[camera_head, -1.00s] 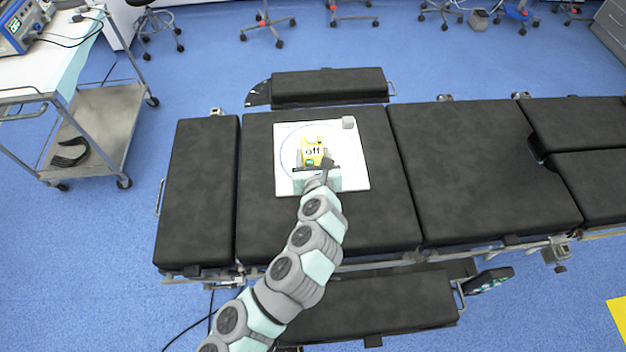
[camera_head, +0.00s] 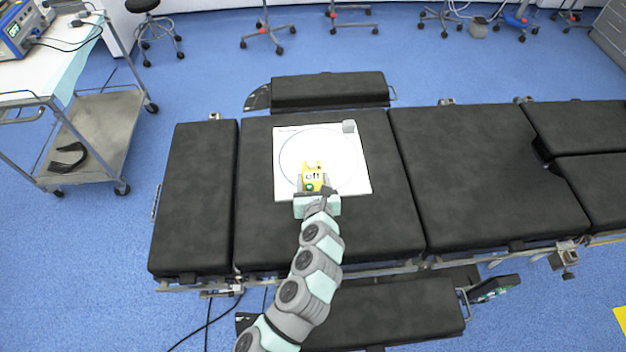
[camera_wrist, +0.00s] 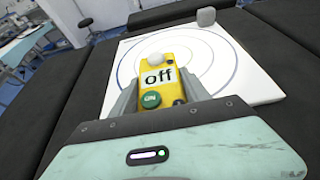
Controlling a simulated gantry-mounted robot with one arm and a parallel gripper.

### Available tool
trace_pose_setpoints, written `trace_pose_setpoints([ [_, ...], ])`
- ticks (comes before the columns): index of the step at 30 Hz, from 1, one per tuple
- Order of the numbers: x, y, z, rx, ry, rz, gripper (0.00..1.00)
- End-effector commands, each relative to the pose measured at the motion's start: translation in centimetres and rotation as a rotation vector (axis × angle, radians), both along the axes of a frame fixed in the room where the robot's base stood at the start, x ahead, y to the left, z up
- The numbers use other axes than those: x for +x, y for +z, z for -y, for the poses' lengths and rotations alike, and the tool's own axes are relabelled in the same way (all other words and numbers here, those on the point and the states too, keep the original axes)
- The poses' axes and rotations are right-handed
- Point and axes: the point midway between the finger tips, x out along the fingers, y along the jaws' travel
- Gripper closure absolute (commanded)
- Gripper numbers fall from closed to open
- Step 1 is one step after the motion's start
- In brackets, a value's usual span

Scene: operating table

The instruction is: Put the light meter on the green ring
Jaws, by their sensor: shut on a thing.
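The light meter (camera_head: 313,175) is a yellow device with a white panel reading "off", a green button and a white dome on top. It also shows in the wrist view (camera_wrist: 158,78). My gripper (camera_head: 314,187) is shut on it, one finger on each side, as the wrist view shows (camera_wrist: 160,84). The meter is over the near part of a white square board (camera_head: 285,190). I cannot tell whether the meter touches the board.
A small grey cube (camera_head: 349,127) sits at the board's far right corner. The board lies on a black padded operating table (camera_head: 400,225), with bare padding around it. A steel cart (camera_head: 95,120) stands at the left. Stools stand beyond the table.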

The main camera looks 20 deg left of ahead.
Motion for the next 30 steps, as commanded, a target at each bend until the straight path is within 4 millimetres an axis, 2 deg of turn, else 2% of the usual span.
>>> trace_pose_setpoints([
  [2,0.0,-0.3,0.0,0.001,0.0,0.0,1.0],
  [3,0.0,-0.2,0.0,0.0,0.0,0.0,0.42],
  [9,0.0,-0.2,0.0,0.0,0.0,0.0,0.26],
  [20,0.0,0.2,0.0,-0.002,0.001,0.001,0.24],
  [25,-1.8,1.1,0.9,0.002,-0.002,-0.001,0.24],
  [30,-4.6,2.5,2.5,0.002,-0.003,0.0,0.24],
])
